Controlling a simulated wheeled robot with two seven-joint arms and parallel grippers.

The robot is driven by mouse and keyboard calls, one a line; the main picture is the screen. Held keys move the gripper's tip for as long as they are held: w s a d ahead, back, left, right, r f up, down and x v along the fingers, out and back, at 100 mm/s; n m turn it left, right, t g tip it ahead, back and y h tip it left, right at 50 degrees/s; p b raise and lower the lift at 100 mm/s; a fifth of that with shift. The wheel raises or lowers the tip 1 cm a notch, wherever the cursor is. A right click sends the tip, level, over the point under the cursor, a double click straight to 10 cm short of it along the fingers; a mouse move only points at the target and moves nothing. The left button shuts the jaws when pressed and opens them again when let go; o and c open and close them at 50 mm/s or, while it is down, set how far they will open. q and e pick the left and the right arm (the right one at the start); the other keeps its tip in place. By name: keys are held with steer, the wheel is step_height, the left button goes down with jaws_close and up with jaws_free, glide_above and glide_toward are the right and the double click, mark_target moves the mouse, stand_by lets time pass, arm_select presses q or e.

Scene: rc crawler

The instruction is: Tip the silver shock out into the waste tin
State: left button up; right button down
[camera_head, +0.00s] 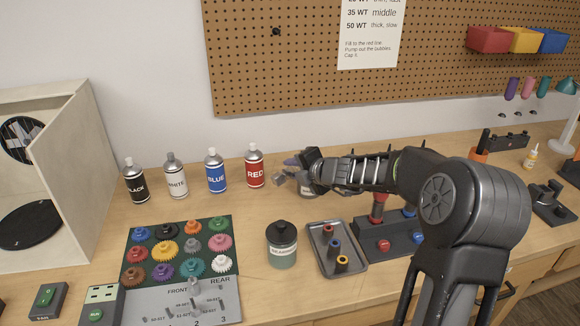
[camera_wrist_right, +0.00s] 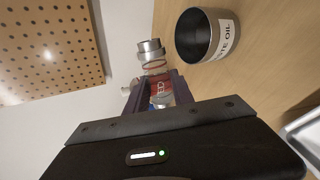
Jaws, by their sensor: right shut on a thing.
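My right gripper (camera_wrist_right: 155,97) reaches in from the right, shut on the silver shock (camera_wrist_right: 151,50). In the wrist view the shock's silver end sticks out beyond the fingers. In the head view its grey end (camera_head: 278,181) shows left of the gripper (camera_head: 297,166), tilted far over. The waste tin (camera_wrist_right: 222,38), dark inside and labelled "WASTE OIL", stands open on the table beside the shock. In the head view the tin (camera_head: 308,191) is mostly hidden by the gripper. Whether any oil is running out is too small to tell. My left gripper is not in view.
The red spray can (camera_head: 254,167) stands close behind the shock, with blue, white and black cans to its left. A dark-capped bottle (camera_head: 282,250) and a grey tray (camera_head: 326,274) with small coloured-top parts stand in front. A gear mat (camera_head: 143,244) lies front left.

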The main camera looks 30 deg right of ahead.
steer(key=shift+b, duration=0.3)
steer(key=r+n+h+b, duration=0.1)
steer(key=b, duration=0.3)
steer(key=d+r+n+t+h+b, duration=0.1)
steer(key=n+b, duration=0.1)
steer(key=b, duration=0.2)
steer(key=d+r+n+h+b, duration=0.1)
steer(key=n+h+b, duration=0.1)
steer(key=b, duration=0.3)
steer(key=shift+w+r+t, duration=0.1)
steer(key=shift+w+t, duration=0.05)
steer(key=shift+t, duration=0.15)
steer(key=shift+d+r+n+h+b, duration=0.15)
steer(key=shift+r+n+h+b, duration=0.2)
steer(key=shift+b, duration=0.1)
steer(key=shift+r, duration=0.2)
